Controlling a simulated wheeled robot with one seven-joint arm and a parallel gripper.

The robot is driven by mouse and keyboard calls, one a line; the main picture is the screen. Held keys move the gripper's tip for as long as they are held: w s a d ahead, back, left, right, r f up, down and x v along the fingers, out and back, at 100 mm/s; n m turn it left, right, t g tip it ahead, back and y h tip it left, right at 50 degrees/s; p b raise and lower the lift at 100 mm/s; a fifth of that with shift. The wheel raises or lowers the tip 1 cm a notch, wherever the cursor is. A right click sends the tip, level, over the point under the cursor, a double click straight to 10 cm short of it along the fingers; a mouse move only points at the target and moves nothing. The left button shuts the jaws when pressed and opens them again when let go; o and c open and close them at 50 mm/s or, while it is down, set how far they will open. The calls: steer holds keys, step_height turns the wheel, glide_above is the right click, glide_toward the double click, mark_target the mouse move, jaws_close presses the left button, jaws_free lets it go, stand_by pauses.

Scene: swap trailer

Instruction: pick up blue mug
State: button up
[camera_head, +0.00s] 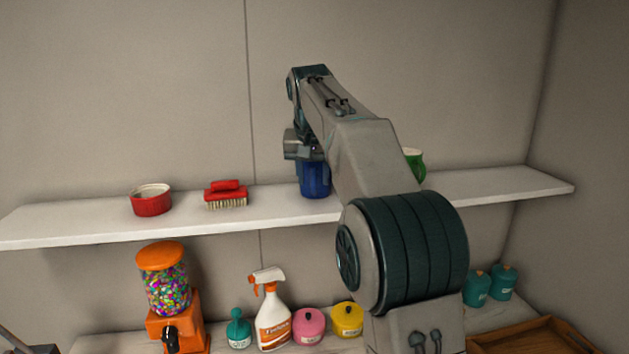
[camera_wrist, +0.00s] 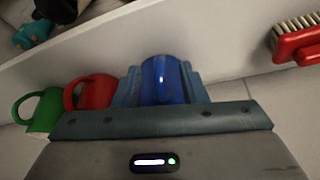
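The blue mug (camera_head: 315,181) stands upright on the white upper shelf in the head view, partly hidden by my arm. In the wrist view the blue mug (camera_wrist: 162,78) sits between the two fingers of my gripper (camera_wrist: 161,86), filling nearly all of the gap. The fingers flank its sides; I cannot tell whether they press on it or only stand around it. No lift off the shelf is visible. My gripper also shows in the head view (camera_head: 303,158), where its fingers are mostly hidden.
A red mug (camera_wrist: 92,93) and a green mug (camera_wrist: 42,110) stand close beside my gripper. A red brush (camera_head: 226,195) and a red ramekin (camera_head: 151,200) sit left on the white shelf (camera_head: 80,222). Below are a candy dispenser (camera_head: 166,285), spray bottle (camera_head: 271,315) and jars.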

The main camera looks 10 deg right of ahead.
steer(key=shift+p+x, duration=0.4)
steer(key=shift+x, duration=2)
steer(key=shift+s, duration=0.15)
jaws_close()
